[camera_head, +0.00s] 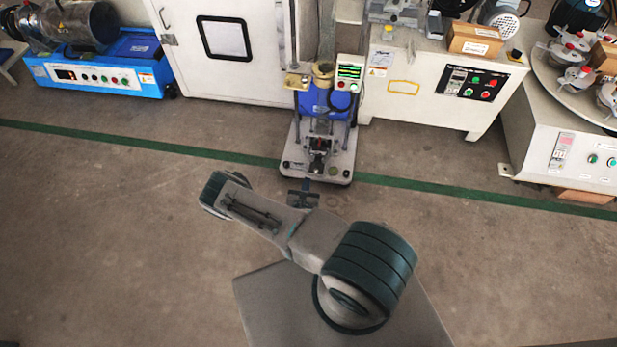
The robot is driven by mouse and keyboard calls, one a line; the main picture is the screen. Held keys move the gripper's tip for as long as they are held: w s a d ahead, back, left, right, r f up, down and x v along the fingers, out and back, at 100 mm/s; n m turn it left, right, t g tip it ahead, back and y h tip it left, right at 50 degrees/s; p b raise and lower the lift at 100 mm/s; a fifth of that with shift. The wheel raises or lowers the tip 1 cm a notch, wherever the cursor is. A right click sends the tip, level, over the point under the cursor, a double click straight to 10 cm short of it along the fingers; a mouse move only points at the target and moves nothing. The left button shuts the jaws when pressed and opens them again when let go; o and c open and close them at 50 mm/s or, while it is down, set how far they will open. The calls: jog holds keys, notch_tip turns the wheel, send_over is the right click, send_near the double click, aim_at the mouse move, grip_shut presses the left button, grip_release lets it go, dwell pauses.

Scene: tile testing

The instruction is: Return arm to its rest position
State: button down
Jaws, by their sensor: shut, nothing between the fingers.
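My arm rises from my grey base (270,300) at the bottom of the head view. Its large dark-banded joint (368,265) is at the lower right of the arm, and a pale link (260,215) reaches up and left to a dark elbow (213,188). My gripper (305,184) shows as a small dark shape just beyond the arm, near the green floor line. It is shut and empty. The forearm leading to it is mostly hidden behind the upper link.
A blue and white testing machine (318,150) stands just beyond my gripper. A white cabinet (235,50), a blue machine (100,75) and a control-panel bench (425,85) line the back. A round-topped machine (560,140) is at right. Concrete floor (100,240) is clear on both sides.

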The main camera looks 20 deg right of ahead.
jog(key=shift+s+a, duration=0.2)
jog(key=shift+s, duration=0.2)
jog(key=shift+r, duration=0.1)
